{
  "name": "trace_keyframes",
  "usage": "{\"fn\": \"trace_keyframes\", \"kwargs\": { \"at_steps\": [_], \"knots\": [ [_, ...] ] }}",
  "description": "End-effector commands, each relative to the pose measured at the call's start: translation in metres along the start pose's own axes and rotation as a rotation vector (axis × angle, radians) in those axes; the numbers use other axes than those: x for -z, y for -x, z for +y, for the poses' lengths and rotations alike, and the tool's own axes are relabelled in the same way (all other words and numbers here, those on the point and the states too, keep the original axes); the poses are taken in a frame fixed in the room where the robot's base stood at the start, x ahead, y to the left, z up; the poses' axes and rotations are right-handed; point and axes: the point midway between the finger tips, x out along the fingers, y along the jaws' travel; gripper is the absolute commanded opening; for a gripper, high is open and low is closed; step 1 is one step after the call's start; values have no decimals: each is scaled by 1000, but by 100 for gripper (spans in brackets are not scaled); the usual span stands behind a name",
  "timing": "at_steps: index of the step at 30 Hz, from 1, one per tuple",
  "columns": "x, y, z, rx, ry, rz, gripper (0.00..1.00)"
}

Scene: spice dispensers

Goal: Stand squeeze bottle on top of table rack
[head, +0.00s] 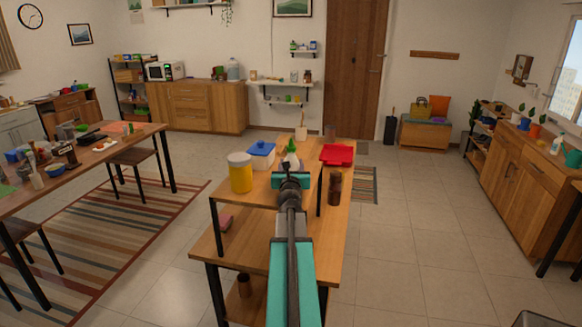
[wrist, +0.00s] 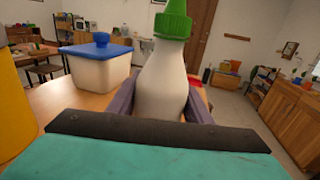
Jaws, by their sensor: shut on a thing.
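The squeeze bottle (head: 291,158) is white with a green cap, and it stands upright in my gripper (head: 291,184). In the wrist view the bottle (wrist: 163,85) fills the space between the two fingers, and my gripper (wrist: 160,108) is shut on its body. The bottle's base is hidden behind the gripper, so I cannot tell whether it touches the surface. The wooden table rack (head: 258,197) is a raised shelf on the table, and the bottle appears over its top.
A yellow jar (head: 240,174) and a white box with a blue lid (head: 262,155) stand left of the bottle. A red tray (head: 337,155) is to its right. A dark brown jar (head: 334,190) stands right of the rack. The rack's front left top is bare.

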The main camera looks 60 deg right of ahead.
Motion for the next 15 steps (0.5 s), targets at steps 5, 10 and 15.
{"fn": "trace_keyframes", "kwargs": {
  "at_steps": [5,10,15],
  "knots": [
    [3,0,0,0,0,0,49],
    [3,0,0,1,0,0,64],
    [3,0,-1,1,0,0,64]
  ]
}}
